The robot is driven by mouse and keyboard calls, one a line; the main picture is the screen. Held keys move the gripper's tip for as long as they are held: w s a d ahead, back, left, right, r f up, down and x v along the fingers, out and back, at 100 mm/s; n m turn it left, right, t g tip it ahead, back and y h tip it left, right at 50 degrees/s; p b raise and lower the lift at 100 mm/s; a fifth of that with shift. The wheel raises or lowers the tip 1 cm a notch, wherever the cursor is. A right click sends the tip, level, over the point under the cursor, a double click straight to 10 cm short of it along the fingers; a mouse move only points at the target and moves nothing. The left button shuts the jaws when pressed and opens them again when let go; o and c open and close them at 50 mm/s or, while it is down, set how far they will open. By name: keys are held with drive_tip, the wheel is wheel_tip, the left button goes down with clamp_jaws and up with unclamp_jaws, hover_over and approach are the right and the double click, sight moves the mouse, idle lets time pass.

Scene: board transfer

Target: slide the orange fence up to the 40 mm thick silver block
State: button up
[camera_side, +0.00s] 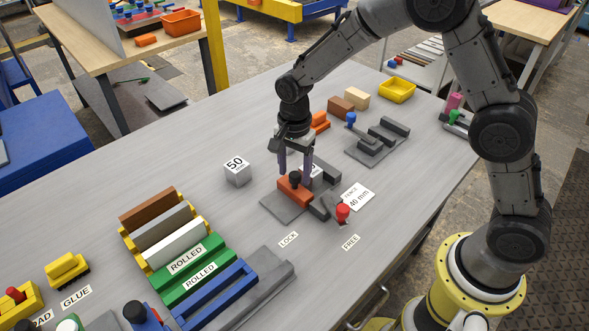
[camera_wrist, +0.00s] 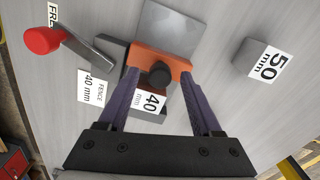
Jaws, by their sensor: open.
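The orange fence (camera_side: 290,193), with a black knob (camera_wrist: 160,75) on top, sits across a grey base plate (camera_side: 279,207). It also shows in the wrist view (camera_wrist: 158,54). The silver block (camera_wrist: 147,101) marked 40 lies beside the fence, partly hidden by my gripper; I cannot tell whether they touch. My gripper (camera_side: 295,176) is open over the fence, its two fingers on either side of the knob; contact is unclear. The red-knobbed lever (camera_side: 343,212) is turned toward the FREE label (camera_side: 351,242), away from the LOCK label (camera_side: 288,239).
A grey block (camera_side: 237,176) marked 50 stands apart to the left. A "FENCE 40 mm" card (camera_side: 357,197) lies to the right. A rack of coloured boards (camera_side: 125,236) and a blue frame (camera_side: 217,296) are at the front left. A stepped grey fixture (camera_side: 369,149) stands behind.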

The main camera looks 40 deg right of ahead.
drive_tip(key=shift+f, duration=0.1)
clamp_jaws()
idle(0.3)
idle(1.1)
